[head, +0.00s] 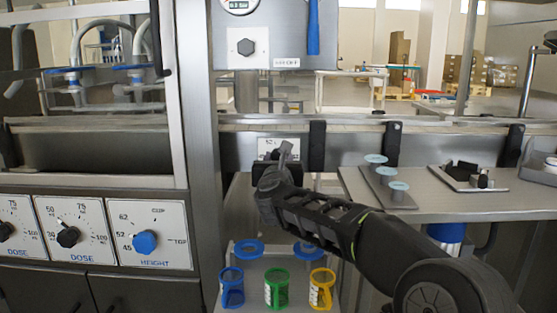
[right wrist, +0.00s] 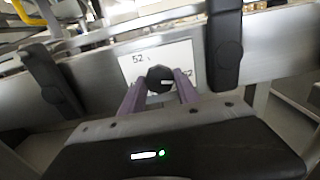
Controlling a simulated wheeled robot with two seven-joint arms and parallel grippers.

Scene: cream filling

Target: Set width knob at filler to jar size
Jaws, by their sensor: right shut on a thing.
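The width knob (right wrist: 160,78) is a black knob on a small white scale plate (right wrist: 183,52) fixed to the conveyor's metal side. The plate shows "52" at its upper left; its other markings are partly hidden. In the head view the plate (head: 268,143) shows only its upper part behind my gripper. My right gripper (head: 285,152) reaches it from the right. In the right wrist view its two purple-grey fingers (right wrist: 158,84) are shut on the knob, one on each side. My left gripper is not in view.
Black brackets (head: 317,146) stand along the rail beside the plate. Blue, green (head: 277,288) and yellow jar gauges stand on a low shelf below. A blue HEIGHT knob (head: 144,242) and black DOSE knobs (head: 67,237) are at left. A metal side table (head: 470,205) is at right.

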